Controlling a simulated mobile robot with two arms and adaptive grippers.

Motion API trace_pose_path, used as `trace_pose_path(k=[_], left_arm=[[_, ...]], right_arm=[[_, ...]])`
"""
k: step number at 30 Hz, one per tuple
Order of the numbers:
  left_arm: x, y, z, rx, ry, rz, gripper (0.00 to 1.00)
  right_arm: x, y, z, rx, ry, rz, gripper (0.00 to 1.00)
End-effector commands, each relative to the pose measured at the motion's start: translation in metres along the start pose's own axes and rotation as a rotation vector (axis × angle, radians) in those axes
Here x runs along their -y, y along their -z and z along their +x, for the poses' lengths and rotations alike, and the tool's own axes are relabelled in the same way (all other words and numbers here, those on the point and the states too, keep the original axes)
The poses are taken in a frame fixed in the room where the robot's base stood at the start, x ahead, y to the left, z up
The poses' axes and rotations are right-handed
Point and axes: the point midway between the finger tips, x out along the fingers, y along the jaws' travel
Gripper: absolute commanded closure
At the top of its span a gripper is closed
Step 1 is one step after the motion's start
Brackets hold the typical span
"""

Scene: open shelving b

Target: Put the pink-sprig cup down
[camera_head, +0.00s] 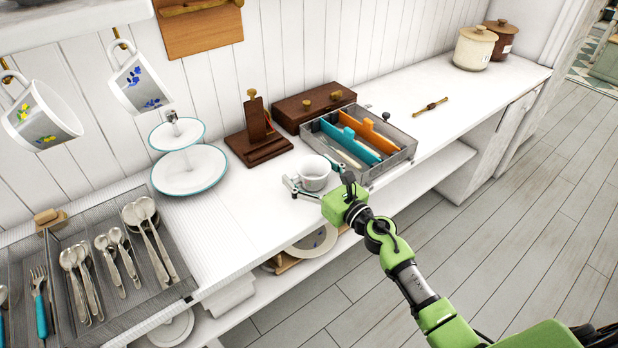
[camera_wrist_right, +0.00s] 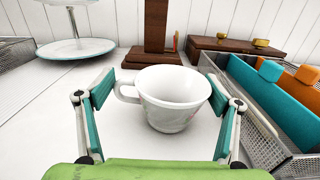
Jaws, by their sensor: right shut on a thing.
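The white cup (camera_head: 314,172) is between the fingers of my right gripper (camera_head: 316,184), over the white counter. In the right wrist view the cup (camera_wrist_right: 173,100) is upright, with its handle toward the left finger and a faint pinkish mark low on its right side. My right gripper (camera_wrist_right: 160,92) is shut on the cup, its teal pads on either side. I cannot tell whether the cup's base touches the counter (camera_head: 250,215). My left gripper is not in view.
A mesh tray with teal and orange dividers (camera_head: 405,150) stands close right of the cup. A wooden stand (camera_head: 258,138) and wooden box (camera_head: 312,104) are behind. A two-tier plate stand (camera_head: 188,172) and cutlery tray (camera_head: 185,280) are left. Counter left of the cup is clear.

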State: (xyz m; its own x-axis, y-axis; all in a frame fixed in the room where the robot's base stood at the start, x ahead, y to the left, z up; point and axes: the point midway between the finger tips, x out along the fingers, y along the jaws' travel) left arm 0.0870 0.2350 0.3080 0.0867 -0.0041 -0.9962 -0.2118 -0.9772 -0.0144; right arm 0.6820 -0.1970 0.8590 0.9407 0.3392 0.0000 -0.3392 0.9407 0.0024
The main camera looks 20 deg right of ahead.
Motion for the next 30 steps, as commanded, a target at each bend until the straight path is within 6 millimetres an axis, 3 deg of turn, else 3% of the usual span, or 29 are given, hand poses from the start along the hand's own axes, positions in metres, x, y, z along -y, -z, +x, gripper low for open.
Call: trace_pose_path(k=[11,12,14,25,30], left_arm=[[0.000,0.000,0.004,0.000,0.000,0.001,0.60],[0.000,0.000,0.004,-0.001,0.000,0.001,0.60],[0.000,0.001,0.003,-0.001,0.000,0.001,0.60],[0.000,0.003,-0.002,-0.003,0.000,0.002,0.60],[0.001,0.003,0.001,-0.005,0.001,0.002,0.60]], right_arm=[[0.000,0.004,0.000,0.002,0.000,-0.002,0.42],[0.000,0.004,0.000,0.001,0.000,-0.002,0.11],[0.000,0.003,0.000,0.000,0.000,-0.001,0.00],[0.000,-0.001,0.000,0.000,0.000,-0.001,0.00],[0.000,0.003,-0.025,-0.003,-0.001,-0.003,0.00]])
